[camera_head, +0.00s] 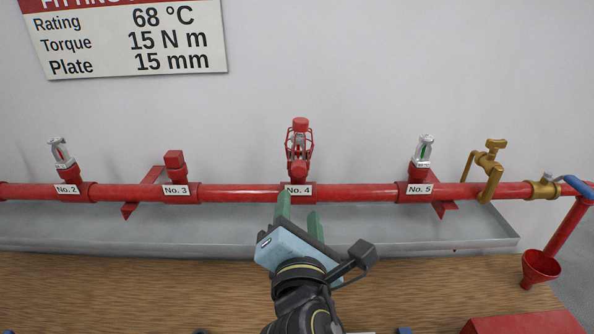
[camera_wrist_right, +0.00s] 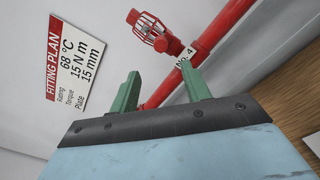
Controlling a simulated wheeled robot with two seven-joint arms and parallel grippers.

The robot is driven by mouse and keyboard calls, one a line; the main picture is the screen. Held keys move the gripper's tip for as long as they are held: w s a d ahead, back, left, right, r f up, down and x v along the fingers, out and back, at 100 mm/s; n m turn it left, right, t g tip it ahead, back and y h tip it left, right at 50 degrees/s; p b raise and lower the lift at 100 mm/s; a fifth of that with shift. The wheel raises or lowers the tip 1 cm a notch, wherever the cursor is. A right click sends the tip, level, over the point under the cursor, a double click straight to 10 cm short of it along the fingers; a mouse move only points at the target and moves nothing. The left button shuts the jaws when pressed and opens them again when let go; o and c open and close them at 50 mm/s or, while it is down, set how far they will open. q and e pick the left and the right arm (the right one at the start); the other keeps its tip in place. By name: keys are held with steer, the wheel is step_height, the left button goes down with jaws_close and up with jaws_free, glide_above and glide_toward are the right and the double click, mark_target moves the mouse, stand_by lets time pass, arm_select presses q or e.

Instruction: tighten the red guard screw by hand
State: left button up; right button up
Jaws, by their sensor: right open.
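A sprinkler in a red wire guard (camera_head: 311,142) stands on the red pipe at the tag No. 4. A red cap (camera_head: 300,124) tops the guard; I cannot tell for certain which part is the guard screw. The right wrist view shows the guard (camera_wrist_right: 150,32) and its red end knob (camera_wrist_right: 133,16) beyond my fingers. My right gripper (camera_head: 299,214) is open and empty, in front of and below the No. 4 fitting, apart from the guard. Its two green fingers also show in the wrist view (camera_wrist_right: 162,90). My left gripper is not in view.
The red pipe (camera_head: 245,192) runs across the wall above a grey trough (camera_head: 120,228). Sprinklers No. 2 (camera_head: 61,152) and No. 5 (camera_head: 424,150) and plug No. 3 (camera_head: 175,160) flank the guard. A brass valve (camera_head: 488,165) and red funnel (camera_head: 540,267) are at right.

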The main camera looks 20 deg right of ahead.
mark_target(299, 172)
steer(key=p+x, duration=0.1)
steer(key=x, duration=1)
steer(key=shift+w+d+f+p, duration=0.1)
steer(key=shift+w+p, duration=0.15)
steer(key=shift+p, duration=0.1)
steer(key=shift+c, duration=0.2)
